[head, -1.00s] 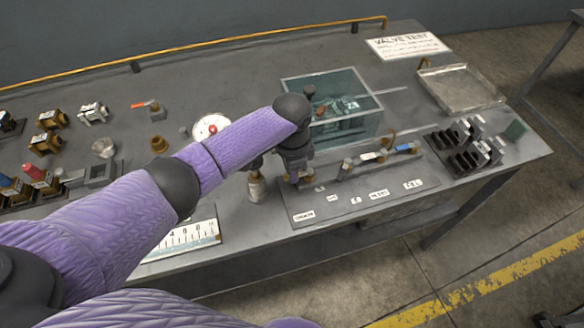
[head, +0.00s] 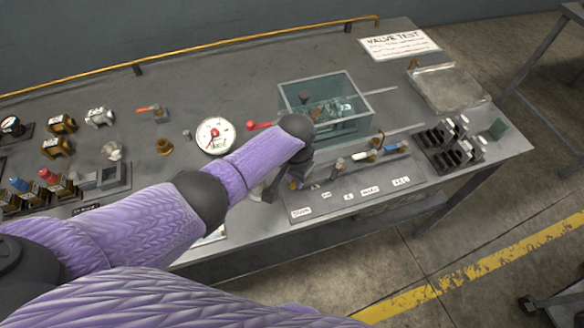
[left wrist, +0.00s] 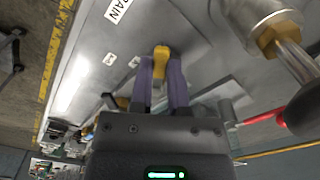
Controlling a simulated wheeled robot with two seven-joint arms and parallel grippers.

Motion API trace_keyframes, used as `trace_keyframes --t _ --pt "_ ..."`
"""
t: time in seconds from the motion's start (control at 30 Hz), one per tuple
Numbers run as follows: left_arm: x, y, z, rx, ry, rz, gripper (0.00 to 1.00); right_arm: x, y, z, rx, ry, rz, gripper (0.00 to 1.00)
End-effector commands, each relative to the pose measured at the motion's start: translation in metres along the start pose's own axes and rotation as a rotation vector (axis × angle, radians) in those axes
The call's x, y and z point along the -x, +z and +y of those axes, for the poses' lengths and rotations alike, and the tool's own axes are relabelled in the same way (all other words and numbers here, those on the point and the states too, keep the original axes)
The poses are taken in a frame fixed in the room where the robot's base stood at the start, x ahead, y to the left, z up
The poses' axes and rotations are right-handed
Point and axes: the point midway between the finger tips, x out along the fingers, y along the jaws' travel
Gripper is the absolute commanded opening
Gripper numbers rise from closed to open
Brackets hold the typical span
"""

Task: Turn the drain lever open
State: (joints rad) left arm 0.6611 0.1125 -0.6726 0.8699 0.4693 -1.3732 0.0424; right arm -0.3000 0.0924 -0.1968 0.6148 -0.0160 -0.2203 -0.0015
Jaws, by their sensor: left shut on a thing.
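The drain lever (left wrist: 161,52) has a yellow-gold grip, and its end shows between my fingertips in the left wrist view. My left gripper (left wrist: 160,75), with two purple fingers, is shut on it from both sides. The label "DRAIN" (left wrist: 118,10) lies on the plate just beyond. In the head view my left gripper (head: 295,183) points down at the left end of the labelled plate (head: 325,202), and my wrist hides most of the lever. How far the lever is turned cannot be told. My right gripper is not in view.
A clear tank (head: 350,128) stands behind the plate. A round gauge (head: 215,135) and a red handle (head: 258,125) are close to my forearm. A metal fitting with a brass nut (left wrist: 270,30) is close beside the gripper.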

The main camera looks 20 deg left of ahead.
Motion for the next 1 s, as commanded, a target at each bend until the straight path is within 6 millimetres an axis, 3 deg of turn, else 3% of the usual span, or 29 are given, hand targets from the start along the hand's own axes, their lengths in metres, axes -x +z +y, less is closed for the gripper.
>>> trace_keyframes --t 0.4,1.0 --pt "0.001 -0.004 0.017 0.392 0.003 0.0 0.0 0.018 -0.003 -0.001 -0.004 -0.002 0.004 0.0" --pt "0.0 -0.015 0.031 0.864 0.002 0.003 0.0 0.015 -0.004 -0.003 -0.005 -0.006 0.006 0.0"
